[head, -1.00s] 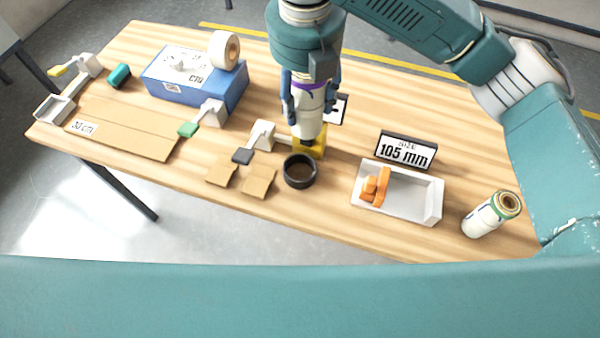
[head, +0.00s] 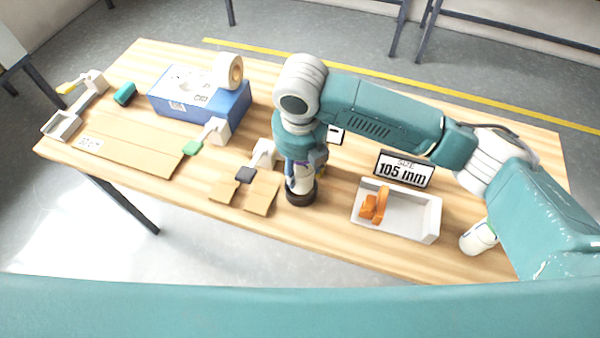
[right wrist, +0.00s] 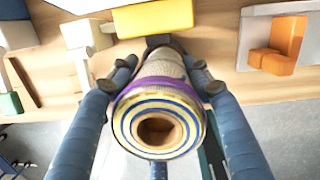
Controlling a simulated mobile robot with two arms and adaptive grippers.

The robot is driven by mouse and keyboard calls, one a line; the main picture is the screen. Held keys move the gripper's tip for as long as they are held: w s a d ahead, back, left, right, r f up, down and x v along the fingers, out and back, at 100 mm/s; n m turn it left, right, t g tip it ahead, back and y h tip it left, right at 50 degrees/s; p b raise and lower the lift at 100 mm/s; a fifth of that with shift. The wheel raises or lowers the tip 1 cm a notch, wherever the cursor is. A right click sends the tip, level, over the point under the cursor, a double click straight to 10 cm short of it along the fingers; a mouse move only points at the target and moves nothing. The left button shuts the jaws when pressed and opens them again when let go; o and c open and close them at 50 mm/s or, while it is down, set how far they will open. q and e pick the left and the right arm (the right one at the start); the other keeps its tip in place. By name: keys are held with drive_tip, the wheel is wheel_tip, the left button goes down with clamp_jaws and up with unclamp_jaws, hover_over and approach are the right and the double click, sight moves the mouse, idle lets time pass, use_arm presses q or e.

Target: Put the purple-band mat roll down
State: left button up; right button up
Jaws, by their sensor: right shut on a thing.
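The purple-band mat roll (head: 303,180) is upright in my right gripper (head: 304,176), over the black ring holder (head: 301,195) near the front edge of the table. Its lower end appears to be at or inside the ring; the exact contact is hidden. In the right wrist view the roll (right wrist: 158,125) shows its coiled end with a hollow core and a purple band, between the two blue fingers of my right gripper (right wrist: 161,88). The fingers are shut on it. My left gripper is not in view.
A white tray (head: 425,222) with orange pieces (head: 374,205) and a "105 mm" size sign (head: 404,170) stand to the right. Brown pads (head: 262,194), a blue box (head: 215,108) and a long brown board (head: 135,146) lie left.

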sight(300, 176)
drive_tip(key=shift+f+p, duration=0.3)
drive_tip(key=shift+f, duration=1.9)
drive_tip(key=shift+c, duration=0.2)
drive_tip(key=o, duration=1.4)
drive_tip(key=shift+f, duration=0.15)
drive_tip(key=shift+c, duration=0.2)
drive_tip(key=r, duration=0.4)
drive_tip(key=s+r+b, duration=0.1)
drive_tip(key=r, duration=0.3)
drive_tip(key=r+b, duration=0.1)
drive_tip(key=r, duration=0.3)
drive_tip(key=shift+s+r, duration=0.15)
drive_tip(key=shift+s, duration=0.05)
